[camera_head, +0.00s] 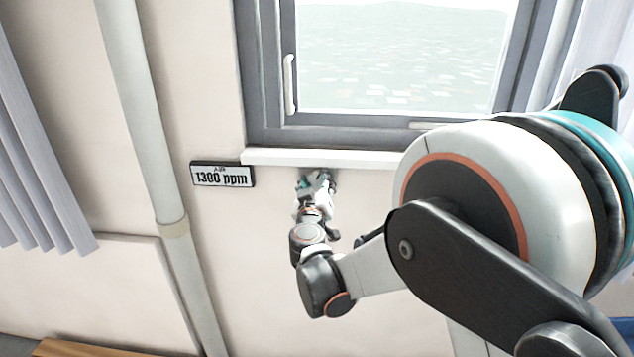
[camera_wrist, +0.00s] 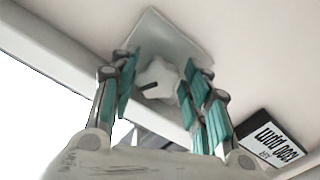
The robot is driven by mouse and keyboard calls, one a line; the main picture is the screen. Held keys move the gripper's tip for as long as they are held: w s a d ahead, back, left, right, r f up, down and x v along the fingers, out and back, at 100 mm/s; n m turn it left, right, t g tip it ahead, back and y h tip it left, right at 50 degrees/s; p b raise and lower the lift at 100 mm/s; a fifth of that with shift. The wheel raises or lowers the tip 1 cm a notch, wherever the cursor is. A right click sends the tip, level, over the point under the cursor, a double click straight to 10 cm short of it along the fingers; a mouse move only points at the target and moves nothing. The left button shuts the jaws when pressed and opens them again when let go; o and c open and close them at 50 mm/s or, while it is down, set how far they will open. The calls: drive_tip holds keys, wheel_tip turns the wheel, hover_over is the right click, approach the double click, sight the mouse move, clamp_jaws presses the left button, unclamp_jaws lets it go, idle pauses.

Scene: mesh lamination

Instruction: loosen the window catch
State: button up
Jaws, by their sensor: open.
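A pale lobed knob (camera_wrist: 158,78) with a dark slot or bar on it shows in the wrist view, in front of a square grey plate (camera_wrist: 165,35). It is likely the window catch. My gripper (camera_wrist: 158,92) is open, with its teal-padded fingers on either side of the knob; I cannot tell whether they touch it. In the head view my gripper (camera_head: 317,181) is just below the white sill (camera_head: 320,157) and hides the knob. A white upright handle (camera_head: 290,85) is on the left side of the grey window frame (camera_head: 262,75).
A vertical pipe (camera_head: 143,110) and grey blinds (camera_head: 35,150) are farther left. My arm covers the right side.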

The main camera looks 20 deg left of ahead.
drive_tip(key=v, duration=1.1)
drive_tip(key=shift+o, duration=0.6)
